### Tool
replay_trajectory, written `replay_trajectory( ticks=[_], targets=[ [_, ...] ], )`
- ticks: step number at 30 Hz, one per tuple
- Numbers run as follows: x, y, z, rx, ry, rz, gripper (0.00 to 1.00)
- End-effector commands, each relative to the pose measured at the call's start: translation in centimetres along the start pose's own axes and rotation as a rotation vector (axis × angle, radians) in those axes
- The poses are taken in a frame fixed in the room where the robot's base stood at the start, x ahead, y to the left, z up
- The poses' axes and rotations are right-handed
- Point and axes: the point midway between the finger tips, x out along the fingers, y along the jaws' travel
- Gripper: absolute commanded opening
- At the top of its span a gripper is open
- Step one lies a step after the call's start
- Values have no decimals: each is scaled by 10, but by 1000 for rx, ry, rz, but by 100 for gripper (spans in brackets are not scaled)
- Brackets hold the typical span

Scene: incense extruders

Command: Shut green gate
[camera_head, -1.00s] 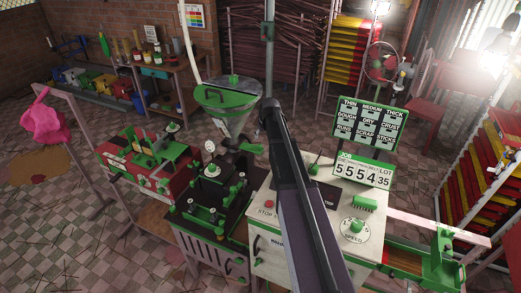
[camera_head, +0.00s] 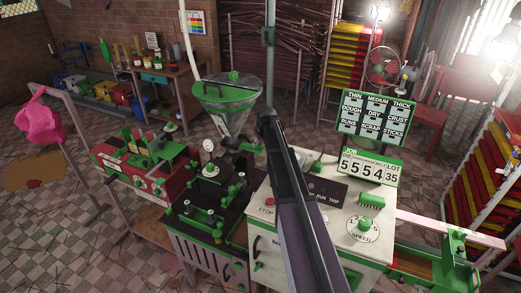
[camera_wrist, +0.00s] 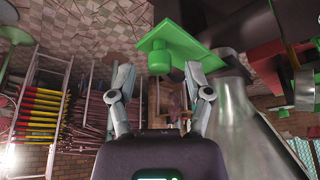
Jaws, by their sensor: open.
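The green gate looks like a flat green plate (camera_wrist: 178,42) with a round green knob (camera_wrist: 159,60) in the wrist view. In the head view, a green part (camera_head: 248,147) shows below the hopper (camera_head: 228,108), at its throat; I take it to be the same gate. The plate juts out beside the metal cone of the hopper (camera_wrist: 238,115). My gripper (camera_wrist: 160,72) is open, its two fingers apart on either side of the knob in the picture. I cannot tell whether they touch it. In the head view my arm hides the gripper.
A white control cabinet (camera_head: 330,245) with a lot counter (camera_head: 368,168) stands right of the hopper. A black-and-green press (camera_head: 205,215) and a red machine (camera_head: 145,170) stand to its left. Racks with red and yellow trays (camera_head: 352,55) stand behind. Checkered floor is open at the left.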

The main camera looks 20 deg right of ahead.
Motion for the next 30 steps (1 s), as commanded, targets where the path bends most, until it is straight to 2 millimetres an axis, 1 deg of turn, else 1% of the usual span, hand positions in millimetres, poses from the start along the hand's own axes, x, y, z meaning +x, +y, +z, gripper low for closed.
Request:
replay_trajectory(
  ticks=[1,6,21,23,24,26,27,28,30],
  targets=[
    [7,0,1,0,0,0,65],
    [15,0,0,0,0,0,65],
    [18,1,0,1,0,0,65],
    [18,1,0,1,0,1,47],
    [18,1,0,1,0,1,35],
    [18,1,0,1,0,1,17],
    [18,1,0,1,0,1,5],
    [18,1,0,1,0,1,0],
    [18,2,0,2,0,1,0]
  ],
)
